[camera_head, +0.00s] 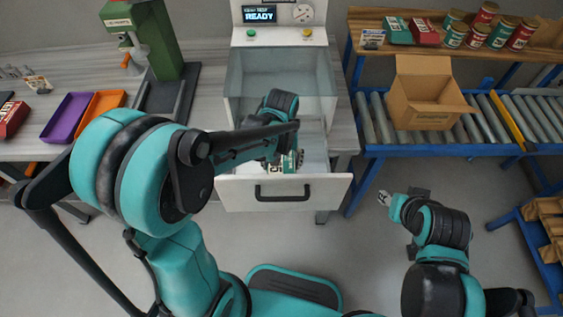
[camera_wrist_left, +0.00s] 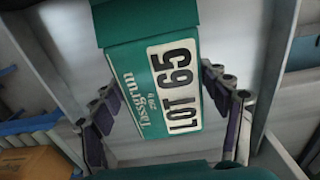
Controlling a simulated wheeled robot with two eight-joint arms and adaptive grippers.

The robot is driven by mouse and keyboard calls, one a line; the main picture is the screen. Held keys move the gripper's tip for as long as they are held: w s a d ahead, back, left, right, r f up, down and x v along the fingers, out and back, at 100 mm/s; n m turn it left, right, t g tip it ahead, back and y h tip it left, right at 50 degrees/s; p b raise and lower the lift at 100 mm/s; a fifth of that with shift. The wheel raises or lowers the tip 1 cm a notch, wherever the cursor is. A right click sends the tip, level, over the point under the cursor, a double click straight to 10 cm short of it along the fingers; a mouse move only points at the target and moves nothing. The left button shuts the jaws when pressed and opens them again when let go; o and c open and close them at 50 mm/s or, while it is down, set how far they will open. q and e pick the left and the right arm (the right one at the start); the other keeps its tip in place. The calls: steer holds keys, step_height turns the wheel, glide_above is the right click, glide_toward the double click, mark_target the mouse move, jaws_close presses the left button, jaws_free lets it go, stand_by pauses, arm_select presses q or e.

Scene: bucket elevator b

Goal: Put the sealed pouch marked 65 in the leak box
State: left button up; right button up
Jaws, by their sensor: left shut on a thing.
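The sealed pouch is green with a white label reading LOT 65 (camera_wrist_left: 172,85). In the left wrist view it sits between the fingers of my left gripper (camera_wrist_left: 168,108), which is shut on it. In the head view my left gripper (camera_head: 287,160) is low over the pulled-out drawer (camera_head: 232,192) of the leak box (camera_head: 236,85). The pouch shows there only as a small green and white patch (camera_head: 291,163), partly hidden by the gripper. I cannot tell whether it touches the drawer floor. My right gripper (camera_head: 390,202) is off to the right over the floor, its fingers unclear.
The leak box display (camera_head: 259,14) reads READY. A green press (camera_head: 150,40) and purple and orange trays (camera_head: 66,117) stand on the left bench. An open cardboard box (camera_head: 426,97) stands on the right roller conveyor, with cans and boxes on the shelf behind.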

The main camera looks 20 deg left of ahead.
mark_target(282, 162)
arm_select(q)
steer(key=o, duration=0.9)
steer(key=shift+f, duration=0.1)
step_height(282, 162, up, 11)
steer(key=p, duration=0.4)
steer(key=s+a+r+m+t, duration=0.1)
steer(key=s+a+r+t, duration=0.1)
steer(key=s+t, duration=0.1)
steer(key=s+a+r+m+t, duration=0.2)
steer(key=s+a+r+t, duration=0.1)
steer(key=s, duration=0.3)
steer(key=shift+s+t+p, duration=0.3)
steer(key=shift+t+p, duration=0.05)
steer(key=shift+t, duration=0.25)
steer(key=shift+s, duration=0.1)
